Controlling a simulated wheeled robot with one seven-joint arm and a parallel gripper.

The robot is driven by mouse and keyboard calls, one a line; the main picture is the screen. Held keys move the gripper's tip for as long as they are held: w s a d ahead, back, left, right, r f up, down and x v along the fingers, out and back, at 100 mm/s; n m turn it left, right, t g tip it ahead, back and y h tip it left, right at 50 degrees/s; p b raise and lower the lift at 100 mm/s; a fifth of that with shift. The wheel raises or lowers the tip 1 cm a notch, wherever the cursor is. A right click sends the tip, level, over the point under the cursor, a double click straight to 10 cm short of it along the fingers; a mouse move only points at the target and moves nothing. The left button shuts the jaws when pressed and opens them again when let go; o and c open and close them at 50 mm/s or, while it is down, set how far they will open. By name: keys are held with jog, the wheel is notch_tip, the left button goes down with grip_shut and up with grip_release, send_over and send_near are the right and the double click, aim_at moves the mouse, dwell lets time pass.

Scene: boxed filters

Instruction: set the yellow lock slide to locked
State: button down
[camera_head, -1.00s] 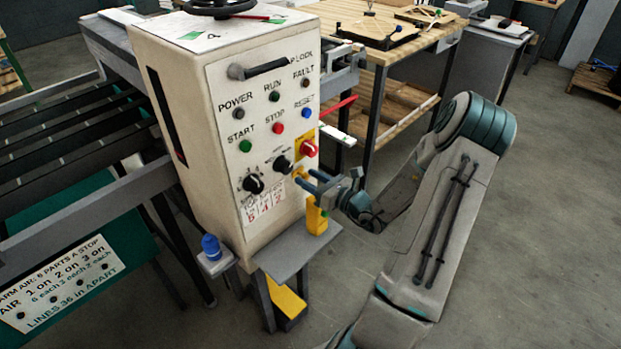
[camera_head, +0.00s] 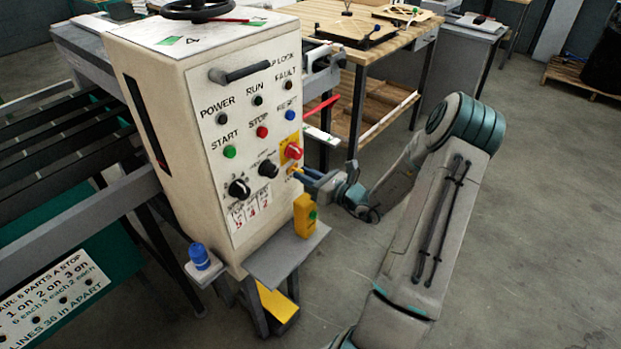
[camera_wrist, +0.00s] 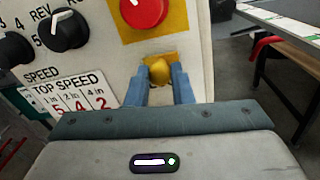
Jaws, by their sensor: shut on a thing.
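The yellow lock slide (camera_wrist: 159,70) is a small yellow knob on the front of the cream control cabinet, below the red rotary switch (camera_wrist: 143,12) on its yellow plate. In the head view the slide is mostly hidden by my fingers. My gripper (camera_wrist: 160,85) has its two blue fingers on either side of the knob, shut on it. In the head view my gripper (camera_head: 308,177) reaches the cabinet face from the right. No lock marking can be read around the slide.
The black selector knobs (camera_head: 267,168) and a top speed card (camera_head: 249,210) are left of the slide. A grey shelf (camera_head: 275,262) with a yellow box (camera_head: 305,214) juts out below my gripper. A wooden workbench (camera_head: 350,45) stands behind.

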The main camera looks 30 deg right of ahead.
jog(key=shift+d+r, duration=0.1)
jog(key=shift+d, duration=0.1)
jog(key=c, duration=1.3)
grip_release()
jog(key=shift+o, duration=0.2)
jog(key=b+v, duration=0.2)
jog(key=v, duration=1.1)
jog(key=shift+s+d, duration=0.2)
jog(key=shift+s, duration=0.15)
